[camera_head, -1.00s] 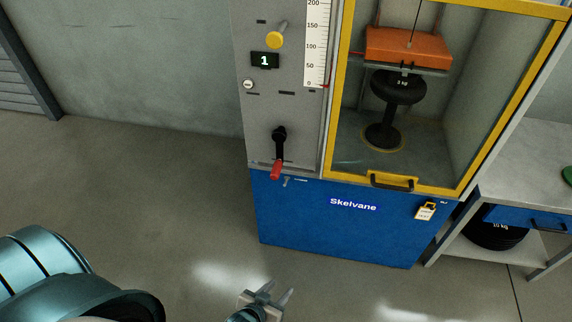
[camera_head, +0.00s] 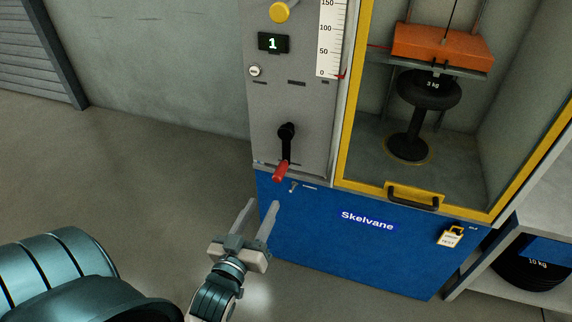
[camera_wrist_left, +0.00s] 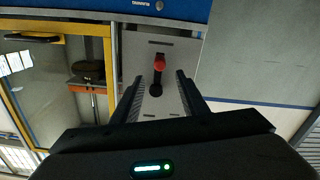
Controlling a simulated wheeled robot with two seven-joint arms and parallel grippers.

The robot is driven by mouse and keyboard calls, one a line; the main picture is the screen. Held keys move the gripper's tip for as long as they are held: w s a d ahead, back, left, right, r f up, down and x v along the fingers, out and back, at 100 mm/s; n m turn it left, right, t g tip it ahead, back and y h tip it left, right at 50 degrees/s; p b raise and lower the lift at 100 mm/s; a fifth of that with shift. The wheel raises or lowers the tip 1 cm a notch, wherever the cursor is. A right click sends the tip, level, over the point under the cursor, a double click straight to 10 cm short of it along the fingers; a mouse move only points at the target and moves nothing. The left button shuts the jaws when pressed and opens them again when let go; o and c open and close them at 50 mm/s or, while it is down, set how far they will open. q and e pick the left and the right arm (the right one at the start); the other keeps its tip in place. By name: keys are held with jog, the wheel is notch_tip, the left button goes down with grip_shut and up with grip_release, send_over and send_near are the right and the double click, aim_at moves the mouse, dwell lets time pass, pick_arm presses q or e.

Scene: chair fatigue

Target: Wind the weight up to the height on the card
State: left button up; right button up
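The winding crank is a black arm (camera_head: 286,140) with a red handle (camera_head: 281,171) hanging down on the grey panel. In the left wrist view the red handle (camera_wrist_left: 159,63) shows between my fingers' lines, beyond the tips. My left gripper (camera_head: 262,213) is open and empty, below and left of the handle, apart from it. A red pointer (camera_head: 341,76) stands near 0 on the white scale (camera_head: 330,45). No height card is readable. My right gripper is out of view.
A counter display (camera_head: 273,43) reads 1, below a yellow knob (camera_head: 280,12). A shelf with a 10 kg weight (camera_head: 530,270) stands right. Floor at left is clear.

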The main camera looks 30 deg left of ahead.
aim_at(285, 164)
pick_arm(q)
jog(key=shift+w, duration=0.1)
jog(key=x, duration=1.7)
jog(key=shift+w+d+b, duration=0.1)
jog(key=shift+w+b, duration=0.05)
jog(key=shift+b, duration=0.25)
grip_shut()
